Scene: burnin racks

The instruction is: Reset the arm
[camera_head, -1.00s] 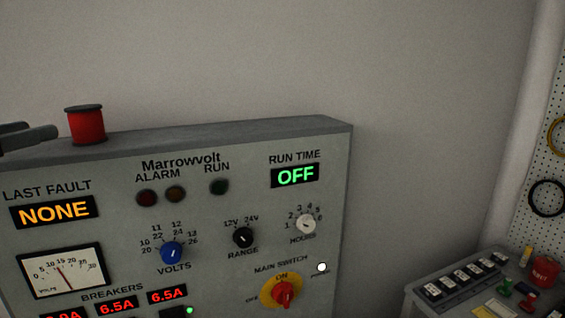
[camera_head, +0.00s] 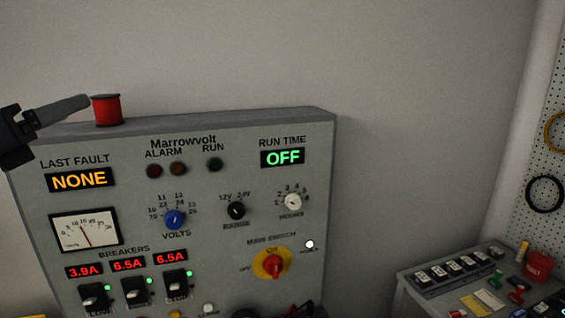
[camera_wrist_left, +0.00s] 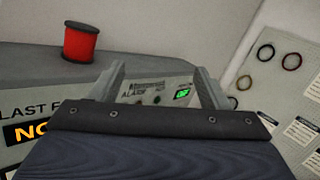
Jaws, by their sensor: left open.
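My left gripper (camera_head: 62,112) comes in from the left in the head view, at the upper left corner of the grey Marrowvolt panel (camera_head: 205,245). Its dark finger extends toward a red spool (camera_head: 107,110) on the panel's top; in this view I cannot tell whether it touches. In the left wrist view the gripper's two fingers (camera_wrist_left: 165,82) stand wide apart with nothing between them. There the spool (camera_wrist_left: 80,42) stands to the left, outside the fingers, and the panel lies beyond them. My right gripper is not in view.
The panel face carries knobs, breakers and a red main switch (camera_head: 273,265). A grey bench (camera_head: 408,292) with several small parts stands at the right, near a pegboard (camera_head: 548,165) with hanging rings. Bare wall and open space lie above the panel.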

